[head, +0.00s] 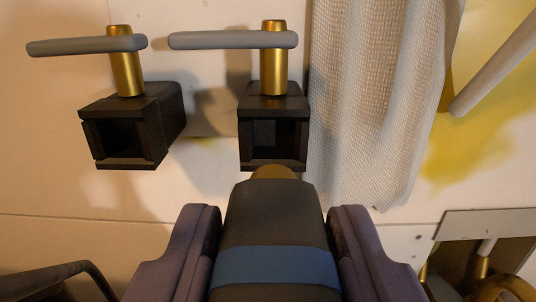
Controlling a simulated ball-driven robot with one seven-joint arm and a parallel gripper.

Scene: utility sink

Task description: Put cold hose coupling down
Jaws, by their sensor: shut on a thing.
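The cold hose coupling (272,220) is a dark grey tapered body with a blue band around it, at the bottom centre of the head view. A brass-coloured end shows at its far tip. My gripper (270,235) is shut on it, with one purple-grey finger on each side. The coupling's tip is just below the right-hand black square outlet in the picture; I cannot tell whether they touch. The coupling's rear end is cut off by the bottom edge.
Two black square-mouthed outlets, left (133,132) and right (273,130), carry brass stems and grey lever handles. A pale woven towel (375,100) hangs close on the right. A dark curved bar (55,278) is at lower left. Brass fittings (485,270) show in a recess at lower right.

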